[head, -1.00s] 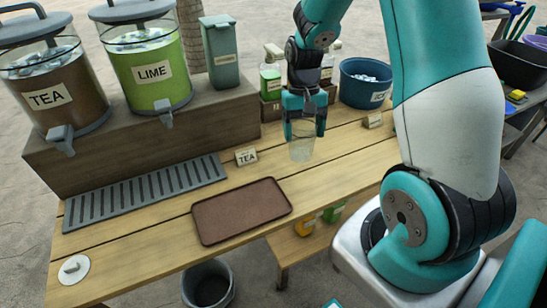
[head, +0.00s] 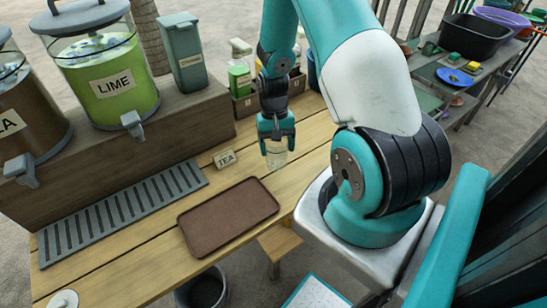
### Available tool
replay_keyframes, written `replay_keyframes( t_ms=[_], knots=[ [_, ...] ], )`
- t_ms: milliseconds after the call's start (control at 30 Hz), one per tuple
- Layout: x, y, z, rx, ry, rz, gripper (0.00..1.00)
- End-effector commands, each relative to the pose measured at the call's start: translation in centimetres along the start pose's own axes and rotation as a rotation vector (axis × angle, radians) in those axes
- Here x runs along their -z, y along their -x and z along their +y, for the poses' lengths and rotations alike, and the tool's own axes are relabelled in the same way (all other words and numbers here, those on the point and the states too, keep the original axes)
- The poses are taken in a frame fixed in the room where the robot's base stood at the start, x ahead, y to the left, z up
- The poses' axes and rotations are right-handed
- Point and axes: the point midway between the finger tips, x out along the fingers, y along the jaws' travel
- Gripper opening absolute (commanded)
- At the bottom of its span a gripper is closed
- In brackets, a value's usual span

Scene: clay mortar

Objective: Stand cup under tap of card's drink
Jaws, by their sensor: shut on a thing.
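My gripper (head: 277,137) is shut on a clear cup (head: 276,157) and holds it upright over the table, right of the card; I cannot tell whether the cup touches the wood. The small card (head: 225,158) reads "TEA" and stands on the table behind the brown tray.
A grey slotted drip tray (head: 125,213) lies below the taps, bare. A brown tray (head: 228,216) lies empty in front of it. A grey-green lidded container (head: 184,52) stands on the riser. A bin (head: 203,290) stands below the table's front edge.

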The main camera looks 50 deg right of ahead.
Motion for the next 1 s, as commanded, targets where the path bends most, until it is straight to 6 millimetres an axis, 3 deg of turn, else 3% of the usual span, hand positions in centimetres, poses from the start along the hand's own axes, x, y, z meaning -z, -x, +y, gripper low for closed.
replay_keyframes(
  t_ms=[400,800,833,900,1000],
  knots=[
    [1.2,-4.5,-0.3,-0.001,0.005,-0.001,0.49],
    [1.4,-5.1,-0.3,-0.001,0.006,0.001,0.49],
    [1.4,-5.0,-0.3,-0.001,0.006,0.001,0.79],
    [1.3,-4.9,-0.3,-0.001,0.006,0.001,0.95],
    [1.3,-4.9,-0.3,-0.001,0.006,0.001,0.98]
  ],
)
